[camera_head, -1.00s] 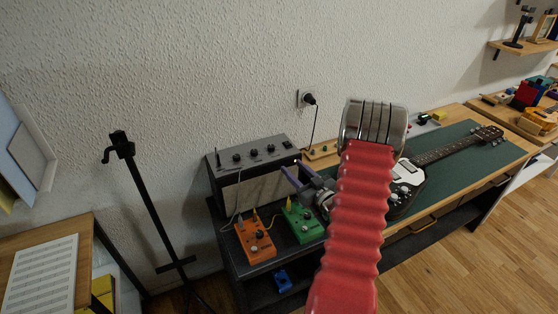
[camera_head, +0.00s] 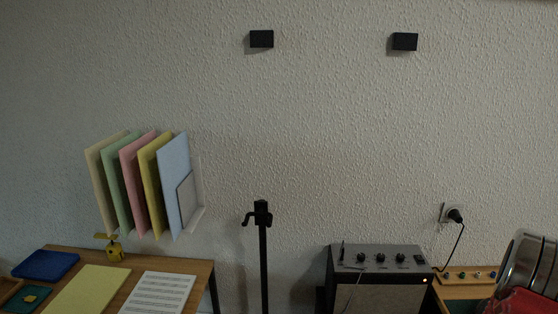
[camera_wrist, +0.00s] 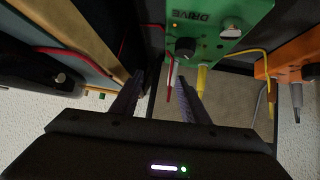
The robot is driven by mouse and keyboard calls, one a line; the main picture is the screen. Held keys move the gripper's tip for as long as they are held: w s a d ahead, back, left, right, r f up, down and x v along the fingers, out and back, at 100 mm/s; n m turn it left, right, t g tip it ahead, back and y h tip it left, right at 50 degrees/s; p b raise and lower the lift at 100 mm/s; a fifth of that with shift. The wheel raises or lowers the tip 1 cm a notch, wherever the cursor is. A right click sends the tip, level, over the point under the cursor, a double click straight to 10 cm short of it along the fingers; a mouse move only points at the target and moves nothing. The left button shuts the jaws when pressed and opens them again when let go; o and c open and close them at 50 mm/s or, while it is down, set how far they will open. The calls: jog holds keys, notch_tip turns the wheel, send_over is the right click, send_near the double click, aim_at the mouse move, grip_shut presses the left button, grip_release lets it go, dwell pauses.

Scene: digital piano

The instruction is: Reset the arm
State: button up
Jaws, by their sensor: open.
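My gripper (camera_wrist: 155,90) shows in the wrist view with its two dark fingers apart. Nothing is visible between them except the background and part of a thin red cable beside the right finger. The fingertips are near a green pedal (camera_wrist: 222,42) marked DRIVE; I cannot tell the exact gap. The gripper itself is outside that view.
In the wrist view, an orange pedal (camera_wrist: 290,62) and a yellow cable (camera_wrist: 201,80) lie right. The head view shows an amplifier (camera_head: 377,262), a black stand (camera_head: 263,255), a desk with sheet music (camera_head: 158,293), wall folders (camera_head: 145,185) and a plugged socket (camera_head: 453,214).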

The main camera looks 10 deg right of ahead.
jog(key=s+a+r+n+g+y, duration=0.1)
jog(key=s+a+r, duration=0.3)
jog(key=a+r, duration=0.7)
jog(key=s+a+r+n+g+y, duration=0.1)
jog(key=s+a+r, duration=0.3)
jog(key=a+r, duration=0.7)
jog(key=s+a+r+n+g+y, duration=0.2)
jog(key=s+a+r, duration=0.3)
jog(key=a+r, duration=0.6)
jog(key=a, duration=1.2)
jog(key=shift+r+y, duration=0.3)
jog(key=shift+r, duration=0.05)
